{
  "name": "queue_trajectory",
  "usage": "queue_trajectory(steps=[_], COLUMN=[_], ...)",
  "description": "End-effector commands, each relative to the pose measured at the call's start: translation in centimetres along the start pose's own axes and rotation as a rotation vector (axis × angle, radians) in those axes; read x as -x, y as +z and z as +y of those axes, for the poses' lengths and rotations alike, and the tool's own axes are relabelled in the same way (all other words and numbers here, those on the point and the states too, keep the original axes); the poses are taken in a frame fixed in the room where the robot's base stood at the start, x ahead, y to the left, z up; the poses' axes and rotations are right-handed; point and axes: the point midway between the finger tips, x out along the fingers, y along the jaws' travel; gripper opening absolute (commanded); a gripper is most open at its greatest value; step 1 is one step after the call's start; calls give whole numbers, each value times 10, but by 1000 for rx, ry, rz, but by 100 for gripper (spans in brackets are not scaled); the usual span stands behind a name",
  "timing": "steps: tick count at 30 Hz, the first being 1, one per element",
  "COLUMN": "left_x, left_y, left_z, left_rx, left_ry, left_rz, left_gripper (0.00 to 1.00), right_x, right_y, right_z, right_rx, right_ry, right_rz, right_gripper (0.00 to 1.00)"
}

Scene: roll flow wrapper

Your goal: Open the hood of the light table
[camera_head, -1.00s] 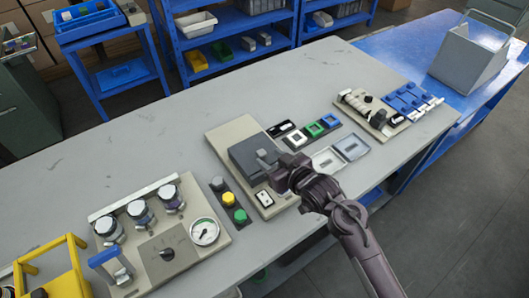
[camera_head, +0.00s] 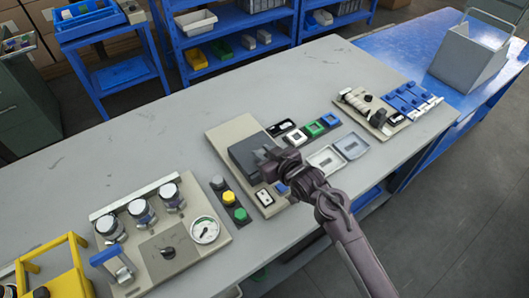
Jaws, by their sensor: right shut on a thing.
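The light table (camera_head: 222,134) is a beige base on the grey workbench, with a dark grey hood (camera_head: 243,152) lying down over its middle. A white switch plate (camera_head: 264,197) sits at its front. My right gripper (camera_head: 269,156) is at the right front edge of the hood, shut on what looks like the hood's edge or handle; the fingers hide the exact contact. My right arm comes in from the lower right and covers the front right corner of the light table. My left gripper is not in view.
A button strip (camera_head: 229,198) and a gauge panel (camera_head: 167,253) stand to the left. Several coloured slide frames (camera_head: 314,129) and an open grey case (camera_head: 326,158) lie close on the right. A roller unit (camera_head: 372,113) is farther right. The bench behind is clear.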

Motion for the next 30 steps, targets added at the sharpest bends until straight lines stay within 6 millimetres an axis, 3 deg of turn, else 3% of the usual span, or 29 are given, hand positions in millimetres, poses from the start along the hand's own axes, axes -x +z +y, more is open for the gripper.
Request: queue_trajectory(steps=[8,16,21,30], left_x=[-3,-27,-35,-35], left_y=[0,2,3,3], left_z=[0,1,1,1], left_rx=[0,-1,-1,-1], left_ry=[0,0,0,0], left_rz=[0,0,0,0], left_gripper=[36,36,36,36], right_x=[-4,-55,-76,-79], right_y=[-1,-20,-30,-32], right_z=[1,1,1,0], right_rx=[0,0,0,0], right_ry=[1,1,1,1], right_rz=[1,5,2,-1], right_gripper=[0,0,0,0])
